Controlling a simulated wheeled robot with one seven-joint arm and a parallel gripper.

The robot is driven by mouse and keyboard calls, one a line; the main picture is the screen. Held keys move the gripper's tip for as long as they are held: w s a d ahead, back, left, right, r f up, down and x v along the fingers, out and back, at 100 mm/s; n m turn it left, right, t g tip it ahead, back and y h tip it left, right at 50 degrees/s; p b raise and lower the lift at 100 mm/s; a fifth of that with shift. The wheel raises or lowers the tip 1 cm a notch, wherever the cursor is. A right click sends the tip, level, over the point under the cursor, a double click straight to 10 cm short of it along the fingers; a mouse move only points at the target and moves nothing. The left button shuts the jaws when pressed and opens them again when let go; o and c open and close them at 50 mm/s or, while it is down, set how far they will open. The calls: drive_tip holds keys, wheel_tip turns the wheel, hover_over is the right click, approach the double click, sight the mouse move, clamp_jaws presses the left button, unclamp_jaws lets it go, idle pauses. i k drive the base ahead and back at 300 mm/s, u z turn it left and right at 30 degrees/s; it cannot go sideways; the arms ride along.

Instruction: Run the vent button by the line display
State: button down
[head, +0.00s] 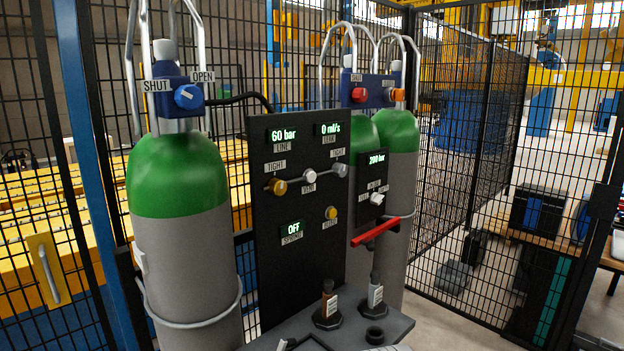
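The line display (284,135) is at the upper left of a black upright panel (265,260) and reads 60 bar in green. The vent button (309,176) is a small pale round button below and right of it, with a small label under it. It sits between a yellow knob (278,187) on its left and a grey knob (340,170) on its right, both labelled TIGHT. Nothing covers the button or the display. My gripper is not in view.
A second display (328,129) reads 0 ml/s, and a lower one (293,228) reads OFF. Green-topped cylinders (180,180) flank the panel. A red bar (375,231) juts out at right. A grey shelf (390,328) holds two small bottles below.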

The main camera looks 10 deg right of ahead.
sight(311, 176)
drive_tip(key=u, duration=0.05)
drive_tip(key=k, duration=0.5)
drive_tip(key=u, duration=1.85)
drive_tip(key=i, duration=1.5)
drive_tip(key=z, duration=2.05)
